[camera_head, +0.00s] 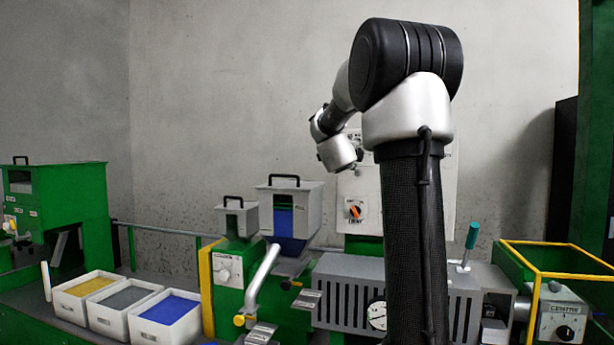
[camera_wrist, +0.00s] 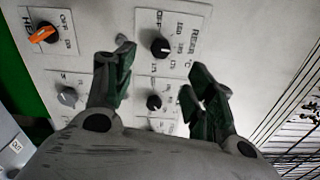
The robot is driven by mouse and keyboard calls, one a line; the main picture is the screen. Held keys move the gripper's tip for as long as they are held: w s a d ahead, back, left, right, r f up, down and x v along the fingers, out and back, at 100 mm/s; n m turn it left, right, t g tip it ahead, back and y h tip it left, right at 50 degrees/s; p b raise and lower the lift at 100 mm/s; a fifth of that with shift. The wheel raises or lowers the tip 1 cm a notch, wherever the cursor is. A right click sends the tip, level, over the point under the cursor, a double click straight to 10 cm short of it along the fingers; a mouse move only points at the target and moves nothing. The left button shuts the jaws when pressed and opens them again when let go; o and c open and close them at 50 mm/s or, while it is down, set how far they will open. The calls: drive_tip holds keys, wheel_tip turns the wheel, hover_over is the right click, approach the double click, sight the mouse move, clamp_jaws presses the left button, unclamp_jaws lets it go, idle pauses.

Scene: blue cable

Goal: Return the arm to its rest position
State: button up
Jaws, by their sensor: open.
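My arm rises through the right half of the head view and bends over toward the control panel (camera_head: 345,190). In that view its wrist is in front of the panel, and the fingers cannot be made out. In the wrist view my gripper (camera_wrist: 160,80) is open, with its two dark green fingers spread and nothing between them. Past the fingers are the panel's black knobs (camera_wrist: 161,47), a grey knob (camera_wrist: 68,97) and an orange switch (camera_wrist: 43,34). The fingers overlap the panel in the picture; I cannot tell how far off it is.
A green and grey machine (camera_head: 340,285) with a teal-handled lever (camera_head: 472,238) stands below the panel. Hoppers (camera_head: 290,215) are left of my arm. Bins with yellow, grey and blue (camera_head: 170,308) contents sit at lower left. A yellow frame (camera_head: 560,262) is at right.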

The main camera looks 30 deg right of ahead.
drive_tip(key=s+a+f+n+t+y, duration=0.2)
drive_tip(key=a+n+t+y, duration=0.2)
drive_tip(key=a+n+y, duration=0.95)
drive_tip(key=s+a+f+n+g, duration=0.1)
drive_tip(key=s+a+f+n, duration=0.25)
drive_tip(key=a, duration=0.25)
drive_tip(key=s+a+f+n+g, duration=0.2)
drive_tip(key=s+a+f, duration=0.15)
drive_tip(key=a, duration=0.25)
drive_tip(key=s+a+f+n+g, duration=0.2)
drive_tip(key=s+f+n+g, duration=0.2)
drive_tip(key=s+f, duration=0.3)
drive_tip(key=s+a+f+n+g, duration=0.2)
drive_tip(key=s+f+n+g, duration=0.2)
drive_tip(key=s, duration=1.4)
wheel_tip(320, 180, down, 4)
drive_tip(key=n, duration=0.3)
drive_tip(key=shift+a, duration=0.1)
